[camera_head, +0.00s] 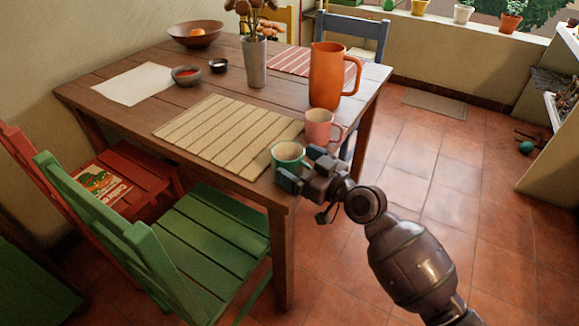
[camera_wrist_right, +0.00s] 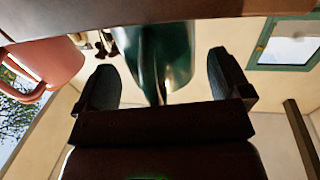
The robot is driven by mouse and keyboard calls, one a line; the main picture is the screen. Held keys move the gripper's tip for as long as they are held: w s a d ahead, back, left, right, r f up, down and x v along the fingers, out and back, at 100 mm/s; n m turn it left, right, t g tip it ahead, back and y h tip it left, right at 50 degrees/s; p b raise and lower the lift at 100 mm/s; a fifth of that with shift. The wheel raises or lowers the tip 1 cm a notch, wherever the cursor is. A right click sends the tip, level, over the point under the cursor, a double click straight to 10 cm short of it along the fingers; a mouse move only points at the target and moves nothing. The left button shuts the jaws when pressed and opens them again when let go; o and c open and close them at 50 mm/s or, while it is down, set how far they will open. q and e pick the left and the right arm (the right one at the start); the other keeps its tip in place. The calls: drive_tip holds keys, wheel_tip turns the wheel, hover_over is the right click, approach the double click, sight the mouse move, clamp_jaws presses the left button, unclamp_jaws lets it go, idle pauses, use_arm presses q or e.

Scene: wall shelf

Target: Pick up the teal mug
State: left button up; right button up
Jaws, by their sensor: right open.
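The teal mug (camera_head: 287,152) stands upright at the near right corner of the wooden table (camera_head: 110,85), with its cream inside showing. My right gripper (camera_head: 302,167) is at the mug's near right side and hides part of it. In the right wrist view the mug (camera_wrist_right: 157,55) shows dark green between the two open fingers (camera_wrist_right: 160,75). A gap shows on each side of it, and the jaws are not closed on it. My left gripper is not in view.
A pink mug (camera_head: 319,127) stands close behind the teal mug, and it also shows at the left in the wrist view (camera_wrist_right: 50,65). An orange pitcher (camera_head: 325,78) is farther back. A striped placemat (camera_head: 215,132) lies left of the teal mug. A green chair (camera_head: 205,225) stands at the table's front.

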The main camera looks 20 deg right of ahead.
drive_tip(key=c, duration=1.1)
